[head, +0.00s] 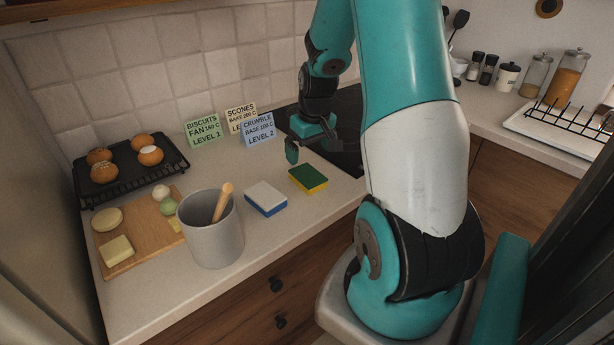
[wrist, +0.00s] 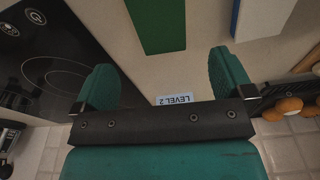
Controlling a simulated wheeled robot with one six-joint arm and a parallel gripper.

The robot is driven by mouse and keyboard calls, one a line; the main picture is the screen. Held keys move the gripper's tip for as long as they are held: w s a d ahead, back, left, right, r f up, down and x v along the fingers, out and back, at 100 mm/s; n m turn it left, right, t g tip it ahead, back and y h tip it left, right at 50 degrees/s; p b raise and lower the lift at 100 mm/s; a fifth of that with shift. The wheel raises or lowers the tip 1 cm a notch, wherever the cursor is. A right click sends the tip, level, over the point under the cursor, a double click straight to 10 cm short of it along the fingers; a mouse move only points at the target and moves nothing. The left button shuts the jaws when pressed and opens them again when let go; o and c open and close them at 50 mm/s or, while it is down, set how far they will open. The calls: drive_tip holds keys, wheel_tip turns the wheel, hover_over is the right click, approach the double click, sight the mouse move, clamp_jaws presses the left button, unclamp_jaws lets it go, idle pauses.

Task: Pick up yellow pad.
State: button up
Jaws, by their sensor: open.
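The yellow pad (head: 308,179) is a sponge with a green top and a yellow lower layer, lying flat on the counter near its front edge. In the wrist view only its green top (wrist: 157,24) shows, cut off by the upper edge. My gripper (head: 309,143) is behind the pad in the head view, apart from it. In the wrist view my gripper (wrist: 164,77) has its two fingers spread wide with nothing between them, and the pad lies beyond the fingertips.
A white and blue sponge (head: 266,197) lies left of the pad; it also shows in the wrist view (wrist: 262,18). The dark hob (head: 345,115) is behind.

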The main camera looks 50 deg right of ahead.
sight(308, 174)
drive_tip(key=f, duration=0.2)
drive_tip(key=f+p, duration=0.1)
drive_tip(key=f, duration=0.5)
drive_tip(key=shift+w+f+p, duration=0.2)
drive_tip(key=shift+w+p, duration=0.1)
drive_tip(key=shift+w, duration=0.05)
drive_tip(key=c, duration=1)
